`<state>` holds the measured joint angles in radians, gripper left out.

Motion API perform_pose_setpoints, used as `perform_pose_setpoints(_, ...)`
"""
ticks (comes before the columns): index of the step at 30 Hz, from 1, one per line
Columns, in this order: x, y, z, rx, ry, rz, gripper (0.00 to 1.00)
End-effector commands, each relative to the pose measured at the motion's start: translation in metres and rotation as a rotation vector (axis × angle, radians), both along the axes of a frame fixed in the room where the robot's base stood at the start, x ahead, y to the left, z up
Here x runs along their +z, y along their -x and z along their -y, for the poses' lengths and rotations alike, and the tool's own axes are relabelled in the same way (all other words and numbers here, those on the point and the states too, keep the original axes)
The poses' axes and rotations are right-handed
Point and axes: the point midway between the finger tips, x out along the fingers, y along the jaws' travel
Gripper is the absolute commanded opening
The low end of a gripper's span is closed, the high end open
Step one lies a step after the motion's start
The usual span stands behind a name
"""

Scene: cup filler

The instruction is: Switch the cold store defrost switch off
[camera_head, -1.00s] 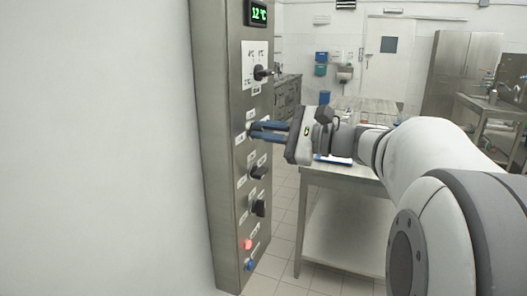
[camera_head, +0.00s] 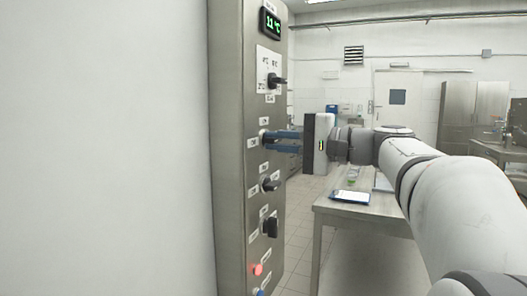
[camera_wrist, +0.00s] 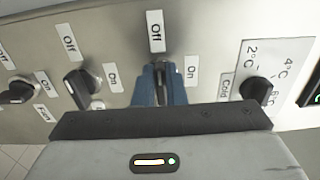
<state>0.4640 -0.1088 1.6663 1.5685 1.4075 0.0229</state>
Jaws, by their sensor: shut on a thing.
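The steel control panel (camera_head: 230,180) stands upright on the left in the head view. My gripper (camera_head: 270,140) reaches it from the right, its blue fingers at the switch just below the temperature dial. In the wrist view my gripper (camera_wrist: 160,85) is shut on that switch's knob (camera_wrist: 161,70), with a finger on each side. An "Off" label (camera_wrist: 155,28) is above the held knob and an "On" label (camera_wrist: 191,70) to its right. The fingers hide much of the knob, so its exact pointing is hard to tell. The switch's name label is not readable.
A dial (camera_head: 274,81) with temperature marks sits above the held switch, under a green display (camera_head: 271,22). Below are two dark knobs (camera_head: 270,185) (camera_head: 270,227) and a red button (camera_head: 257,269). A steel table (camera_head: 345,209) stands right of the panel.

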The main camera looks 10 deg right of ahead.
Motion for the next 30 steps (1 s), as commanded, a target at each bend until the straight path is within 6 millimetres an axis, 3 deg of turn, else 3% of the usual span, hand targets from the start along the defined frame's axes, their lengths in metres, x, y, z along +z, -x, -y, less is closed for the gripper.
perform_pose_setpoints(16,0.0,-0.0005,0.0009,-0.003,0.014,0.022,0.0)
perform_pose_setpoints(17,0.0,-0.0005,0.0009,-0.003,0.014,0.022,0.12)
perform_pose_setpoints(24,-0.0002,-0.0003,0.0007,-0.002,0.015,0.02,0.31)
perform_pose_setpoints(30,-0.0003,-0.0002,0.0006,-0.001,0.015,0.02,0.33)
